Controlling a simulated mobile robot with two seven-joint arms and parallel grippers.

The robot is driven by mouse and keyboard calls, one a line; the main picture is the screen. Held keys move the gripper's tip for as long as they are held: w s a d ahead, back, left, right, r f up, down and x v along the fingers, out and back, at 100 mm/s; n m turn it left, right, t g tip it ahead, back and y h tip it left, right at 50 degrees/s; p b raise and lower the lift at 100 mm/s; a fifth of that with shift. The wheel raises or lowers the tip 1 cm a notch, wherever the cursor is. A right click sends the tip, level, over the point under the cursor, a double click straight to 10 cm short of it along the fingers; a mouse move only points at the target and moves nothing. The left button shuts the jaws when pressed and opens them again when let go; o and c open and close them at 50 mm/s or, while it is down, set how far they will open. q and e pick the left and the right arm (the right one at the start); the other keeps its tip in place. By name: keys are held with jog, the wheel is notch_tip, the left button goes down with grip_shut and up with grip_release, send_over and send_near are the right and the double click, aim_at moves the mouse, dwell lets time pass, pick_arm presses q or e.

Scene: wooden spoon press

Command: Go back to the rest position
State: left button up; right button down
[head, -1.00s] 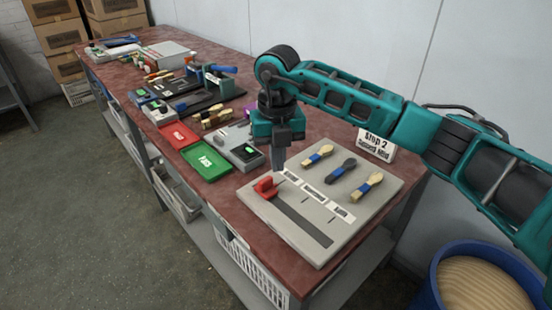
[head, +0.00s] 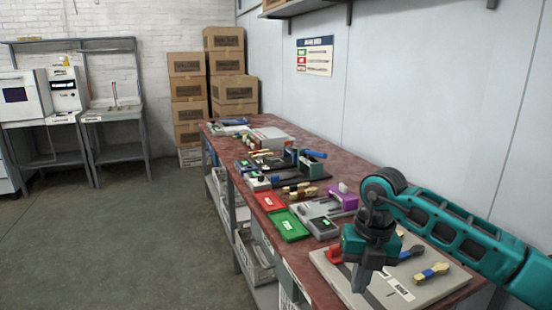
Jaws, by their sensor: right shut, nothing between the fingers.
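My right gripper (head: 360,278) is at the lower right of the head view, pointing down over the pale board (head: 440,286) on the workbench (head: 345,186). Its fingers are together with nothing between them. The gripper and forearm hide part of the board. A red block (head: 334,255) on the board shows just left of the gripper. A spoon with a blue band (head: 432,272) lies on the board to the right, and a dark-handled one (head: 411,252) is partly hidden behind the wrist. My left gripper is out of view.
A green tray (head: 289,226) and a red tray (head: 268,201) lie along the bench's left edge. A grey device (head: 320,222) and a purple-topped part (head: 345,198) stand beside them. Cardboard boxes (head: 188,100) are stacked beyond the bench. Open floor (head: 110,240) lies to the left.

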jog(key=s+a+f+n+g+y, duration=0.1)
jog(key=s+a+f+y, duration=0.25)
jog(key=a, duration=0.45)
jog(key=s+a+r+m+t+y, duration=0.1)
jog(key=s+a+r+m+y, duration=0.15)
jog(key=a+y, duration=0.4)
jog(key=s+a+r+m+y, duration=0.1)
jog(key=s+a+r+y, duration=0.25)
jog(key=a+y, duration=0.3)
jog(key=w+d+f+m+t+h, duration=0.1)
jog(key=d+f+m+t+h, duration=0.3)
jog(key=d+m+t, duration=0.45)
jog(key=w+d+f+m+t+h, duration=0.2)
jog(key=d+f+m+t+h, duration=0.25)
jog(key=m+t, duration=0.7)
jog(key=s+d+f+m+g+h, duration=0.3)
jog(key=s+d+f+m+g, duration=0.1)
jog(key=s+d+f+m, duration=0.1)
jog(key=s+d+f+m+g+h, duration=0.4)
jog(key=s+f, duration=0.4)
jog(key=f, duration=0.2)
jog(key=shift+d+f+m+g+p, duration=0.25)
jog(key=shift+d+m+g+p, duration=0.1)
jog(key=shift+d+g+p, duration=0.15)
jog(key=shift+w+a, duration=0.1)
jog(key=shift+w, duration=0.05)
dwell(0.8)
